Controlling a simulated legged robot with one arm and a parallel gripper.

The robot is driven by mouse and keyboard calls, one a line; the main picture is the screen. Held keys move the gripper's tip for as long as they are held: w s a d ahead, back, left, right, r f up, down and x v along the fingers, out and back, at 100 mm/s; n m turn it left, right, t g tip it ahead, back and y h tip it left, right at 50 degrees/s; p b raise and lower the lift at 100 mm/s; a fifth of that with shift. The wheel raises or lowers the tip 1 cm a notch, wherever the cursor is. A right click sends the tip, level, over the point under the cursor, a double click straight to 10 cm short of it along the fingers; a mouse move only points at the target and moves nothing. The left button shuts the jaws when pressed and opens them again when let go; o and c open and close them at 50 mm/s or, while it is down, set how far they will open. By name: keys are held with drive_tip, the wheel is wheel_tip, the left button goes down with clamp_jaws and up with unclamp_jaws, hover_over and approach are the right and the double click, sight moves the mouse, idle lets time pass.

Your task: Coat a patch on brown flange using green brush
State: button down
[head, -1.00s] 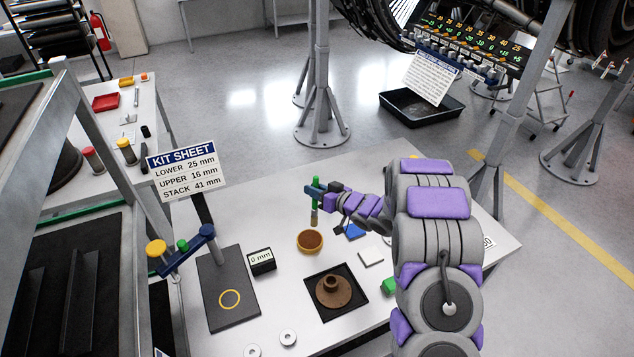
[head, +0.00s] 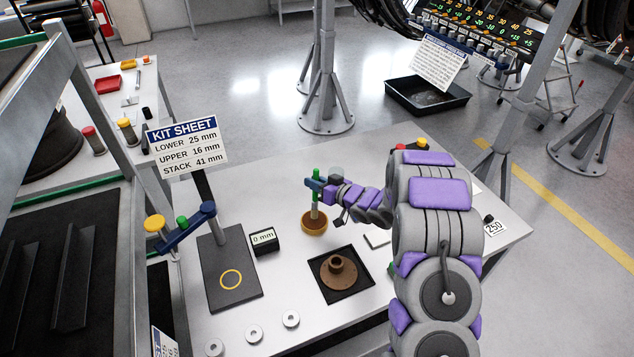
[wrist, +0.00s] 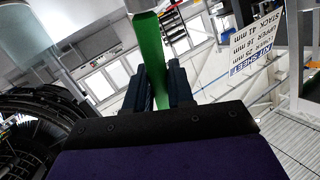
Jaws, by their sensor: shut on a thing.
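The brown flange (head: 341,275) sits on a black square mat (head: 352,293) on the grey table. My gripper (head: 315,184) is shut on the green brush (head: 316,174), which stands about upright; the green handle also shows between the fingers in the wrist view (wrist: 150,60). The brush's lower end is at a round tan pot (head: 314,222) with brown content, behind and left of the flange. Whether the bristles touch the content I cannot tell. The wrist view does not show the bristles or the flange.
A kit sheet sign (head: 187,147) and a blue-armed stand on a dark plate (head: 220,307) are at the left. A black block marked 0 mm (head: 264,241) lies left of the pot. Several metal washers (head: 254,333) lie at the front. A pale square block (head: 378,238) lies partly behind my arm.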

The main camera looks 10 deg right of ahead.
drive_tip(key=shift+a, duration=0.25)
drive_tip(key=shift+d+f, duration=0.1)
drive_tip(key=shift+d, duration=0.25)
drive_tip(key=shift+a+f, duration=0.2)
drive_tip(key=shift+d+f, duration=0.1)
drive_tip(key=shift+f, duration=0.2)
idle(0.8)
drive_tip(key=shift+r, duration=0.1)
drive_tip(key=shift+r+p, duration=2.85)
drive_tip(key=shift+r, duration=0.6)
